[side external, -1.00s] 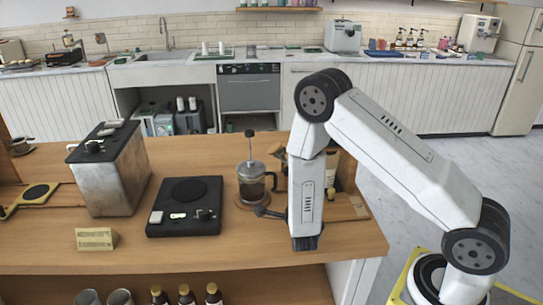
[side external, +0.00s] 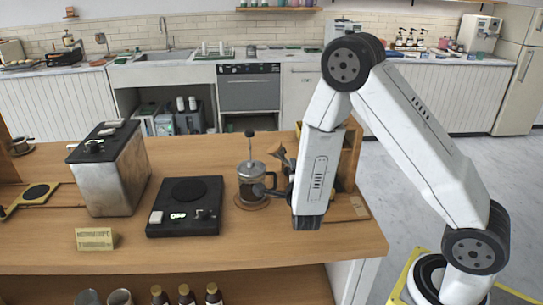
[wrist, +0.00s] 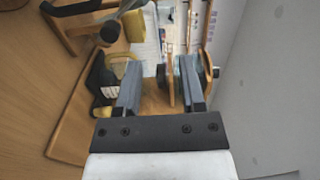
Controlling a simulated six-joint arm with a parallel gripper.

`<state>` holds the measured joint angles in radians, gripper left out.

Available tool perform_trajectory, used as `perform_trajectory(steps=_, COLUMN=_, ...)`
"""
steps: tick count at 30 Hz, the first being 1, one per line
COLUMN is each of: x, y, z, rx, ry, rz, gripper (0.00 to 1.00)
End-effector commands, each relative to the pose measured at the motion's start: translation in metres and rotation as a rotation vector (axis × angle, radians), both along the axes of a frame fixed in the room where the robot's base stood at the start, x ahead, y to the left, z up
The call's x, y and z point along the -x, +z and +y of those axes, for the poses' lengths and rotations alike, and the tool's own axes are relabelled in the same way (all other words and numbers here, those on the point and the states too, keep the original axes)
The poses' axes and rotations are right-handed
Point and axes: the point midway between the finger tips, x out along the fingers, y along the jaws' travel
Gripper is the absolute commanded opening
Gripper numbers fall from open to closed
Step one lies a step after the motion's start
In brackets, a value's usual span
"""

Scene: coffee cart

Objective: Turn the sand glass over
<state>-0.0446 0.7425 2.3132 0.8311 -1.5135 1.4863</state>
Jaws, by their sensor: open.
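My gripper (wrist: 158,68) is open in the wrist view, with its two grey fingers spread apart. A wooden disc-shaped piece (wrist: 171,82) shows between the fingers, close to the right one. A round dark-centred piece (wrist: 208,68) shows just beyond the right finger. These may be the two ends of the sand glass, but the right finger covers the part between them and I cannot be sure. I cannot tell whether the finger touches it. In the side view, my arm hides most of the gripper and the sand glass cannot be made out.
A French press (side external: 252,183) stands on a round wooden mat left of my arm. A wooden rack (side external: 350,152) stands behind my arm. A black scale (side external: 186,205) and a metal grinder box (side external: 115,175) are farther left.

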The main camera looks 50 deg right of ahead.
Motion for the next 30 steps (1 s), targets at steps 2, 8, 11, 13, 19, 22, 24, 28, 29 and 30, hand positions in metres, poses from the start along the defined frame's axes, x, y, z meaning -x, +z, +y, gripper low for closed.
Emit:
perform_trajectory(steps=2, x=0.000, y=0.020, z=0.000, rx=-0.001, ry=0.000, rz=-0.006, gripper=0.51)
perform_trajectory(steps=8, x=0.000, y=0.060, z=0.000, rx=-0.001, ry=0.000, rz=-0.007, gripper=0.51)
perform_trajectory(steps=11, x=0.000, y=0.075, z=0.000, rx=0.000, ry=0.000, rz=-0.004, gripper=0.51)
perform_trajectory(steps=13, x=0.000, y=0.084, z=0.000, rx=-0.001, ry=0.000, rz=-0.005, gripper=0.51)
perform_trajectory(steps=19, x=0.000, y=0.108, z=0.000, rx=-0.001, ry=-0.001, rz=-0.004, gripper=0.51)
perform_trajectory(steps=22, x=-0.002, y=0.114, z=0.002, rx=0.003, ry=0.020, rz=0.014, gripper=0.51)
perform_trajectory(steps=24, x=-0.009, y=0.108, z=0.009, rx=0.015, ry=0.076, rz=0.058, gripper=0.51)
perform_trajectory(steps=28, x=-0.020, y=0.100, z=0.023, rx=0.043, ry=0.182, rz=0.139, gripper=0.51)
perform_trajectory(steps=29, x=-0.023, y=0.098, z=0.027, rx=0.053, ry=0.207, rz=0.159, gripper=0.51)
perform_trajectory(steps=30, x=-0.026, y=0.095, z=0.032, rx=0.064, ry=0.242, rz=0.186, gripper=0.51)
